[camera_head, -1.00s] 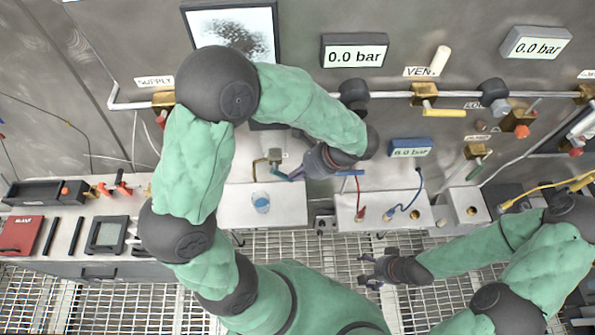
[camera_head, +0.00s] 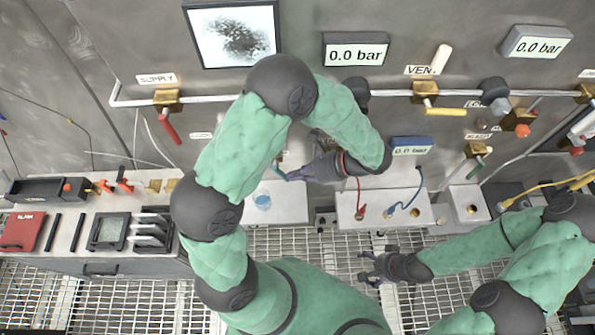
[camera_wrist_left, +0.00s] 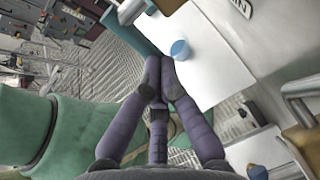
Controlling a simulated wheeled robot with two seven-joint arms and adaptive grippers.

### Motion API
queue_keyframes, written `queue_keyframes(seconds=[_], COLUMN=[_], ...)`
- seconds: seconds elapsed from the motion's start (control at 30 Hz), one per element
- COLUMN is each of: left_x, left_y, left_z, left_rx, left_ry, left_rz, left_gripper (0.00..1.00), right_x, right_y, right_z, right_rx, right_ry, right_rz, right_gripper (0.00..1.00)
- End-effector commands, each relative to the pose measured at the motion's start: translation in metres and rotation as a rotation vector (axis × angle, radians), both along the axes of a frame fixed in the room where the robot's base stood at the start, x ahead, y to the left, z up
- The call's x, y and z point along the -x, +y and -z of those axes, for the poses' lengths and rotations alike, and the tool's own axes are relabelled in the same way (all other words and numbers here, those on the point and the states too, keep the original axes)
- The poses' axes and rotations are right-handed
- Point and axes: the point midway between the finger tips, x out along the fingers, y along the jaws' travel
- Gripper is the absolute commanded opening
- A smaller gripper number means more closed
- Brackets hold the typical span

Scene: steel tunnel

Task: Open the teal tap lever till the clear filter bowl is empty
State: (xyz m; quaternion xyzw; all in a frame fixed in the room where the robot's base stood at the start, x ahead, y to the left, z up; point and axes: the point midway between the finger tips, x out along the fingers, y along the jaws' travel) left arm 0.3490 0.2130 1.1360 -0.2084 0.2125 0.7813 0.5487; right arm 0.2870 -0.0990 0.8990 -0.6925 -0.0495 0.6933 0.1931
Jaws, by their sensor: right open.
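The teal tap lever (camera_head: 279,173) shows above the white ledge in the head view, and as a teal bar (camera_wrist_left: 135,35) in the left wrist view. My left gripper (camera_head: 291,176) is at its free end; in the wrist view its fingertips (camera_wrist_left: 159,72) are close together around that end. A small cup with blue liquid (camera_head: 262,202) stands on the ledge below; it also shows in the wrist view (camera_wrist_left: 180,49). I cannot make out the clear filter bowl; my left arm covers that part of the wall. My right gripper (camera_head: 374,267) is open and empty over the grating.
A white ledge (camera_head: 290,212) holds the cup. A second ledge (camera_head: 400,220) to its right has red and blue leads. A red supply lever (camera_head: 168,127) and a yellow vent lever (camera_head: 445,112) sit on the pipe above. Grating floor lies in front.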

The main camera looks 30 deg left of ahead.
Motion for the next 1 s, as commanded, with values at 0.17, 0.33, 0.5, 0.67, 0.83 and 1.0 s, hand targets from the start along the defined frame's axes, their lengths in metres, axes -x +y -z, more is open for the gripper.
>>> queue_keyframes(seconds=[0.17, 0.33, 0.5, 0.67, 0.83, 1.0], left_x=[0.002, 0.004, 0.005, 0.006, 0.006, 0.006], left_y=[0.004, 0.006, 0.008, 0.009, 0.010, 0.010], left_z=[0.006, 0.010, 0.013, 0.015, 0.015, 0.015], left_rx=[-0.064, -0.062, -0.061, -0.061, -0.061, -0.061], left_ry=[0.041, 0.039, 0.038, 0.038, 0.038, 0.038], left_rz=[-0.003, -0.001, 0.000, 0.000, 0.000, 0.000], left_gripper=[0.00, 0.00, 0.00, 0.00, 0.00, 0.00], right_x=[0.000, 0.000, 0.000, 0.000, 0.000, 0.000], right_y=[0.000, 0.000, 0.000, 0.000, 0.000, 0.000], right_z=[0.000, 0.000, -0.001, -0.001, -0.001, -0.001], right_rx=[0.000, 0.000, 0.000, 0.000, 0.000, 0.000], right_ry=[0.000, 0.000, 0.000, 0.000, 0.000, 0.000], right_rz=[0.000, 0.000, 0.000, 0.000, 0.000, 0.000], right_gripper=[0.86, 0.86, 0.86, 0.86, 0.86, 0.86])
